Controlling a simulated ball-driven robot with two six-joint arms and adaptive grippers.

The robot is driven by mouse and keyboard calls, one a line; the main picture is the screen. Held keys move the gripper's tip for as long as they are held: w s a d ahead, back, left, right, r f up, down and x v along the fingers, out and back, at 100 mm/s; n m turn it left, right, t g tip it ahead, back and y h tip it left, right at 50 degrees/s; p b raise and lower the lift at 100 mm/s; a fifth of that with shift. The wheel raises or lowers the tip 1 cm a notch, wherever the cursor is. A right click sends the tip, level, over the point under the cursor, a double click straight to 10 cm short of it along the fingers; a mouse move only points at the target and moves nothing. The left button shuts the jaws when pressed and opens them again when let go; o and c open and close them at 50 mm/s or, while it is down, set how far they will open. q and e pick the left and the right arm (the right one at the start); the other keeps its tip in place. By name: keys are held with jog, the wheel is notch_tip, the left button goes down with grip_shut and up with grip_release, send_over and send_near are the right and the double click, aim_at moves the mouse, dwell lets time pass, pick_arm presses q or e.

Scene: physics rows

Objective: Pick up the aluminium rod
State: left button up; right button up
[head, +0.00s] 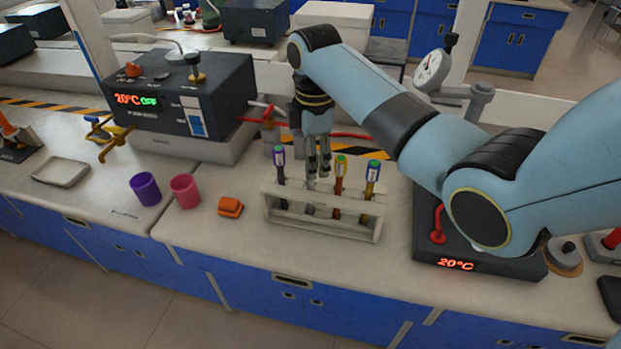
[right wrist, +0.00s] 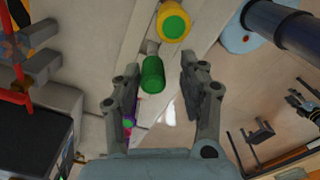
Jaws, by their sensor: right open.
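A rack (head: 283,219) on the bench holds several upright rods with coloured caps. A grey rod (head: 309,209), which looks like the aluminium one, stands in it below my right gripper (head: 318,172); its upper part is hidden by the fingers. In the right wrist view a green cap (right wrist: 152,74) lies between the two spread fingers, apart from both as far as I can see. My right gripper is open, pointing down over the rack. My left gripper is not seen in the head view.
A purple-capped rod (head: 280,165) stands to the left; a yellow-brown rod (head: 339,175) and a blue-capped rod (head: 371,180) stand close on the right. An orange block (head: 230,207), pink cup (head: 185,191) and purple cup (head: 145,189) are left of the rack.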

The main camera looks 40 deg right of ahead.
aim_at(310, 183)
jog(key=shift+w+a+f, duration=0.1)
jog(key=shift+w+f, duration=0.8)
jog(key=shift+f, duration=0.15)
notch_tip(310, 183, down, 4)
jog(key=shift+r, duration=0.25)
jog(key=shift+f, duration=0.3)
jog(key=shift+w+f, duration=0.1)
jog(key=shift+c, duration=1.5)
jog(key=c, duration=0.5)
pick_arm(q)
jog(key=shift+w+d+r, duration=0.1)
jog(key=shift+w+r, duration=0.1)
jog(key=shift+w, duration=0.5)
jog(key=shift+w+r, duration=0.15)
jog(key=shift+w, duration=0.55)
pick_arm(e)
grip_shut()
